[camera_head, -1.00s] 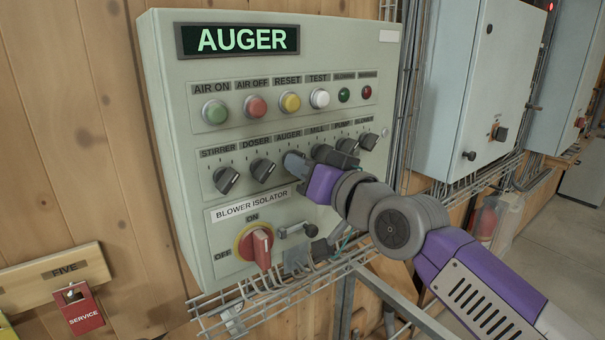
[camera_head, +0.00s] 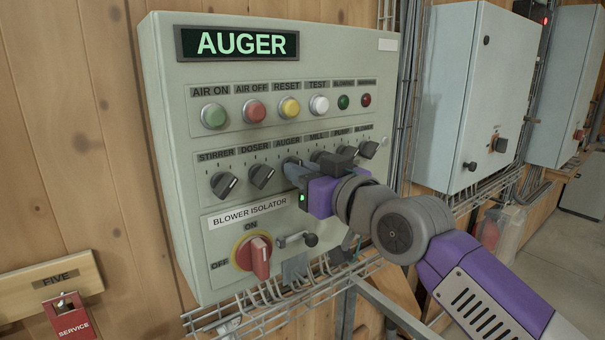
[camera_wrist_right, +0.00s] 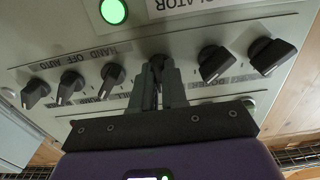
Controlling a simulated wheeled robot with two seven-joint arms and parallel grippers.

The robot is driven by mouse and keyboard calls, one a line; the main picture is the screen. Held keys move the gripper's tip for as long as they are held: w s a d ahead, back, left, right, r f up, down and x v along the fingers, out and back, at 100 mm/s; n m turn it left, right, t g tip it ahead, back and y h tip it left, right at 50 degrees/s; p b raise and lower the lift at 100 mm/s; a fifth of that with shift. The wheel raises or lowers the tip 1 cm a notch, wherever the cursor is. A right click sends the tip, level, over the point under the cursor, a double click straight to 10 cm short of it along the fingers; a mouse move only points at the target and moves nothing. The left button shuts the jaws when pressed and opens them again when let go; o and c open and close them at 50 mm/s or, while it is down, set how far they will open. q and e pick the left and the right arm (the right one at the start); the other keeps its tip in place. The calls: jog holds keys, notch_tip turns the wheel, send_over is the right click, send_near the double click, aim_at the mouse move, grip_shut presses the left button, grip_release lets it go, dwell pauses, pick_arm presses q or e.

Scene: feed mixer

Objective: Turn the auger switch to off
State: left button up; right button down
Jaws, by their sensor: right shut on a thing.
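The grey control panel (camera_head: 190,130) has a row of black rotary switches under the labels STIRRER, DOSER, AUGER, MILL, PUMP and BLOWER. My right gripper (camera_head: 294,172) is at the AUGER switch, third from the left, and covers most of it in the head view. In the right wrist view, the two fingers of my right gripper (camera_wrist_right: 159,85) are closed on either side of the black AUGER knob (camera_wrist_right: 157,62). The direction of the knob's pointer is hidden between the fingers. My left gripper is not in view.
The DOSER switch (camera_head: 261,175) is close on the left; the MILL switch (camera_wrist_right: 112,76) is on the other side. A red BLOWER ISOLATOR handle (camera_head: 260,257) is below. A green-lit AUGER display (camera_head: 240,43) is at the top. A wire cable tray (camera_head: 270,309) runs underneath.

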jog(key=c, duration=1.2)
grip_release()
jog(key=shift+o, duration=0.2)
jog(key=b+v, duration=0.3)
jog(key=v, duration=0.4)
jog(key=shift+s+d, duration=0.2)
